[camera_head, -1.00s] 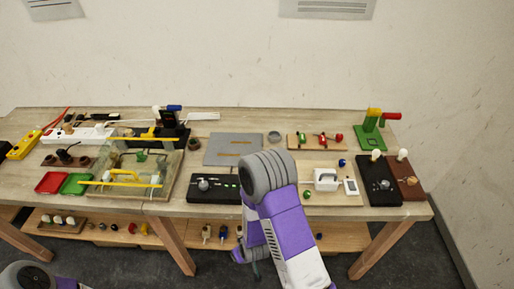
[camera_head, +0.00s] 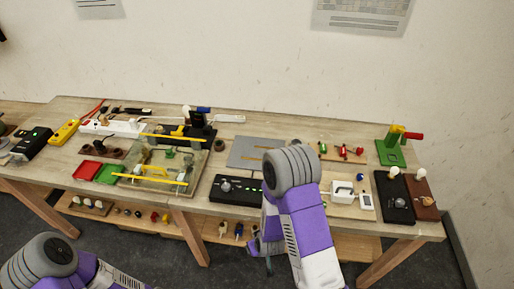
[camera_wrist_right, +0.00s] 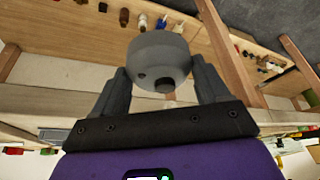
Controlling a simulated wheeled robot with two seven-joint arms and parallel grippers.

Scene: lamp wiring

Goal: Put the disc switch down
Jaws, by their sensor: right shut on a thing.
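My right gripper (camera_wrist_right: 158,85) is shut on a grey, rounded disc-like thing (camera_wrist_right: 160,52), which I take for the disc switch. It sits between the two dark fingers in the right wrist view, with a small dark hole on its side and a stub underneath. In the head view my right arm reaches up from the bottom and hides the disc switch. The wooden table (camera_head: 330,222) is beyond the arm. My left arm shows at the bottom left of the head view, but its gripper is out of frame.
A green stand (camera_head: 390,152) is at the far right. Small items fill the lower shelf (camera_head: 345,246).

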